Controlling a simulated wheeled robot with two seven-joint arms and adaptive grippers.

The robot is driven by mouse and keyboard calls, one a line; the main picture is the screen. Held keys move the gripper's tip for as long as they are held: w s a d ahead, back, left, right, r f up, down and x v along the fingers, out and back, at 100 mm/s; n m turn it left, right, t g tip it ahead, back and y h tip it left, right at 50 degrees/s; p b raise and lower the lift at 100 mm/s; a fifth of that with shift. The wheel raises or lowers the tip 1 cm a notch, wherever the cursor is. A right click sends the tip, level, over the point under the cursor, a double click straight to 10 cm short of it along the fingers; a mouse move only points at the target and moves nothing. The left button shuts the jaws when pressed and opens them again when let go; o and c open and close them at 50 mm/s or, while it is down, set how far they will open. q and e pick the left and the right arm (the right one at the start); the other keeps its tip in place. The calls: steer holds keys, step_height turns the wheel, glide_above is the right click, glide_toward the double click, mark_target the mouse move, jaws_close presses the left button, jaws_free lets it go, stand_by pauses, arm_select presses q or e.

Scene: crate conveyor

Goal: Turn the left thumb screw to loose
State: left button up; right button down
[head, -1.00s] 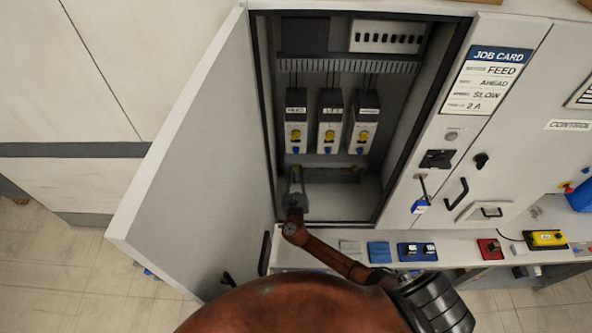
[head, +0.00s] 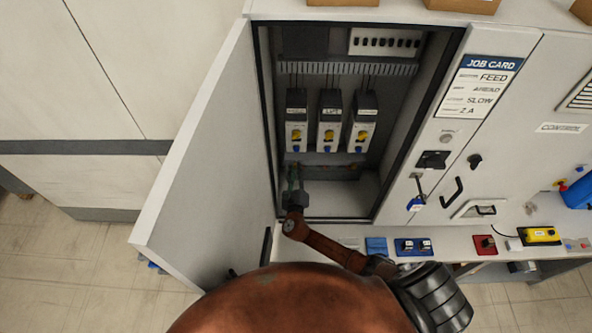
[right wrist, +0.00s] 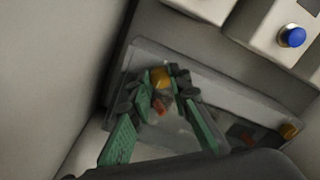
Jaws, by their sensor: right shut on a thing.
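The left thumb screw (right wrist: 161,77) is a small brass-coloured knob at the left end of a grey bar (right wrist: 226,103) low in the open cabinet. My right gripper (right wrist: 158,86) is shut on it, with green-padded fingers on both sides of the knob. In the head view my right gripper (head: 293,177) reaches into the cabinet's lower left corner, and its fingers hide the left screw there. The right thumb screw (right wrist: 288,130) shows brass at the bar's other end, apart from the gripper. A small red part lies between the fingers. My left gripper is not in view.
Several white modules with yellow knobs (head: 328,135) hang above the bar; a blue button (right wrist: 292,37) is under one. The open cabinet door (head: 205,150) stands close on the left. A ledge with switch boxes (head: 414,246) runs below right.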

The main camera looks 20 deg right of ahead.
steer(key=shift+f, duration=0.2)
steer(key=c, duration=2.1)
jaws_free()
steer(key=o, duration=0.3)
steer(key=shift+r, duration=0.15)
steer(key=v, duration=1.2)
